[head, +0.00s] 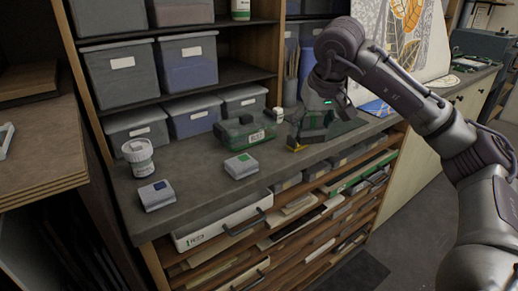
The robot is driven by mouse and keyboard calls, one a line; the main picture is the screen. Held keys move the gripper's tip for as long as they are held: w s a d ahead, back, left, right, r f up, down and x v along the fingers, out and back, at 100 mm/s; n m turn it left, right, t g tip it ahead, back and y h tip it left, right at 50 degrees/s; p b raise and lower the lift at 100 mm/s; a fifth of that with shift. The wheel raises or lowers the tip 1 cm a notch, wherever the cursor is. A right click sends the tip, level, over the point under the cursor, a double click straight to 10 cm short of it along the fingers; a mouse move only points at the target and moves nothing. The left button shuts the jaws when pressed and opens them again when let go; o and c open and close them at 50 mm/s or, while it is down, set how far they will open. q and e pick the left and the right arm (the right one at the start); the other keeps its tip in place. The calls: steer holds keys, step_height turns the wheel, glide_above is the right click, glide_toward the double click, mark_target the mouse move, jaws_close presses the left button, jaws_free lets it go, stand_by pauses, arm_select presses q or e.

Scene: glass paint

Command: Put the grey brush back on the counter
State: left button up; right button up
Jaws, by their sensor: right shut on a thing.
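My right arm comes in from the right and bends down over the counter (220,185). My right gripper (308,128) points down above the counter's front edge, right of the green-lidded box. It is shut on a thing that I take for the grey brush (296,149). Only a small yellowish end of it shows below the fingers. The rest is hidden by the gripper, and I cannot tell whether that end touches the counter. My left gripper is not in view.
Bare counter lies between the blocks. Open drawers (310,205) are below.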

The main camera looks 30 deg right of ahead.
steer(key=shift+w, duration=0.3)
steer(key=p, duration=0.1)
glide_toward(270, 157)
steer(key=shift+w+d+f+p, duration=0.3)
steer(key=shift+w+d+p, duration=0.15)
steer(key=shift+w+d, duration=0.35)
steer(key=shift+w+a+f, duration=0.2)
steer(key=shift+w+f, duration=0.15)
steer(key=shift+w, duration=0.05)
steer(key=shift+f, duration=0.3)
step_height(270, 157, down, 3)
steer(key=shift+r+p, duration=0.25)
steer(key=shift+p, duration=0.1)
steer(key=shift+d+f, duration=0.1)
steer(key=shift+f, duration=0.45)
steer(key=o, duration=1)
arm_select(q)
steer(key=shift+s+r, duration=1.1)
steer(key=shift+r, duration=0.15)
